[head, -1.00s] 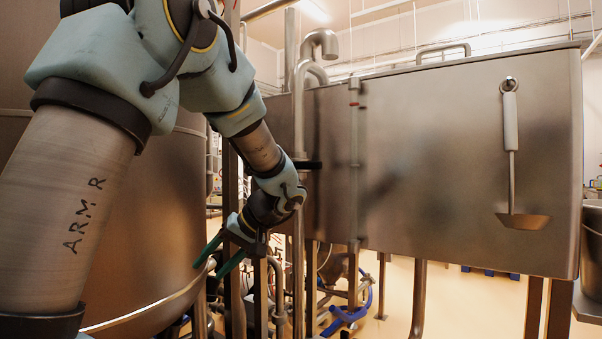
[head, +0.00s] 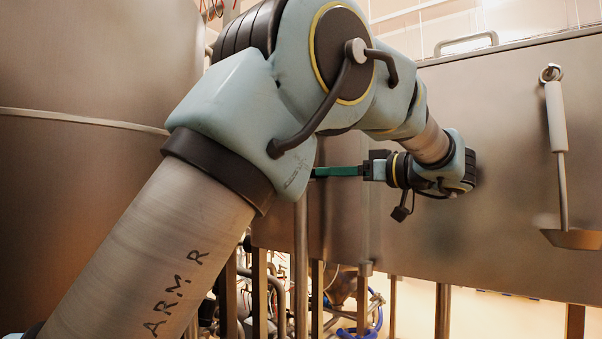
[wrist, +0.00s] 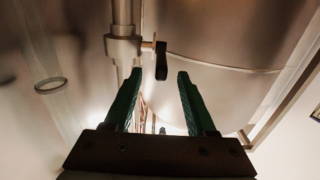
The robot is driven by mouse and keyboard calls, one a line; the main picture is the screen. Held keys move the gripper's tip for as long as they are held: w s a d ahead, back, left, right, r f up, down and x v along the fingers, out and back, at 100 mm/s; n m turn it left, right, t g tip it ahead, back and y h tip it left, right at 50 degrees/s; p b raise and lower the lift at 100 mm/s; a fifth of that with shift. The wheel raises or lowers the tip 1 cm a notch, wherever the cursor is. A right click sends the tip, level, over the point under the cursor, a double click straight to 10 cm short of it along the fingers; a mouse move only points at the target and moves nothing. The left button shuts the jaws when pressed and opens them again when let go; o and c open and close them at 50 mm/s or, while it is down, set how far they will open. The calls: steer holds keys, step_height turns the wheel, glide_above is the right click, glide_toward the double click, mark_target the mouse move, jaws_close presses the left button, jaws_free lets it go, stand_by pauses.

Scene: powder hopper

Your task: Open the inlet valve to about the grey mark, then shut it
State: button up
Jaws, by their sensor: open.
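The inlet valve (wrist: 122,46) is a metal body on an upright pipe, seen in the wrist view at upper centre. Its short black handle (wrist: 161,62) sticks out to the right on a brass-coloured stem. My gripper (wrist: 159,74) is open, with its two green fingers on either side of the handle's lower end in the picture. I cannot tell whether the handle is between them in depth; no contact shows. In the head view my gripper (head: 338,172) points left, and my arm hides the valve. I cannot make out a grey mark.
A big steel tank (head: 80,160) stands at left. A steel hopper wall (head: 500,200) fills the right, with a white-handled scoop (head: 557,118) hanging on it. Upright posts (head: 260,290) and a blue hose (head: 372,318) are below.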

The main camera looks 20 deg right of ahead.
steer(key=p+x, duration=0.2)
steer(key=x, duration=0.7)
steer(key=shift+w+a, duration=0.1)
jaws_close()
stand_by(1.2)
